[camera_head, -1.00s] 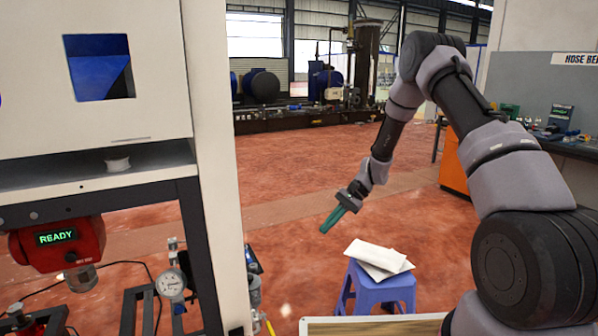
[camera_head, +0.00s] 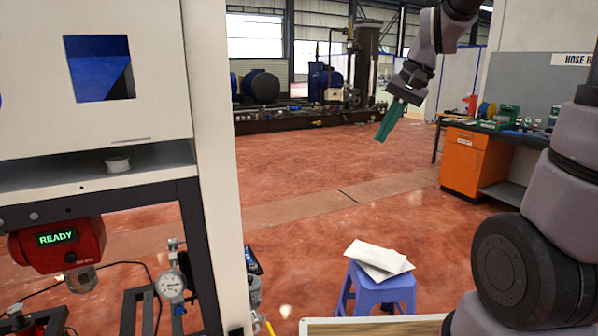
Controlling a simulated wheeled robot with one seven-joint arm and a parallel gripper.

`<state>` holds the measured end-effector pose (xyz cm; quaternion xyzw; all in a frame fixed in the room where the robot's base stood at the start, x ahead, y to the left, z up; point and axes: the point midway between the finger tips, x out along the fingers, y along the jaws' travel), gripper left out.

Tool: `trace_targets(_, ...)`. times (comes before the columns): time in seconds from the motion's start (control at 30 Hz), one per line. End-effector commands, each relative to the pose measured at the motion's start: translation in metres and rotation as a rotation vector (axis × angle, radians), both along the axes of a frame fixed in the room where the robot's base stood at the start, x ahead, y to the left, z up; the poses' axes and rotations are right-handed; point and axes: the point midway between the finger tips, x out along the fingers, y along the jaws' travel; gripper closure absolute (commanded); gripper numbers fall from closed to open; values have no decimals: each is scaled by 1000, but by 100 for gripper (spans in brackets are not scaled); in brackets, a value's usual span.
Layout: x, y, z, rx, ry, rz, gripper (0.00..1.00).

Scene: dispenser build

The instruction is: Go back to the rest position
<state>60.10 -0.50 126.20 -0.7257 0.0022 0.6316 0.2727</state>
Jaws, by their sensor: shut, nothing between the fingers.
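My gripper (camera_head: 389,121) is high in the upper middle-right of the head view, its green fingers pointing down and a little left. The fingers are together and hold nothing. It hangs in free air above the red floor, well above and apart from the blue stool. My arm rises on the right side of the picture, and part of it runs out of the top of the view.
A blue stool (camera_head: 378,290) with white papers (camera_head: 379,260) stands low in the middle. A white cabinet with a red READY device (camera_head: 57,244) fills the left. An orange cabinet (camera_head: 464,163) and workbench stand at right. The floor between is clear.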

Motion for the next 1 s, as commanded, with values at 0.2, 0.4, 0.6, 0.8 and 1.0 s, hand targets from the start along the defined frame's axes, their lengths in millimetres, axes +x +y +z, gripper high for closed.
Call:
trace_targets(0.2,-53,-22,38,-71,-162,-15,100)
trace_targets(0.4,-98,-39,57,-128,-297,-34,100)
trace_targets(0.6,-126,-50,64,-165,-386,-47,100)
trace_targets(0.8,-133,-53,65,-176,-408,-52,100)
trace_targets(1.0,-133,-53,65,-176,-408,-52,100)
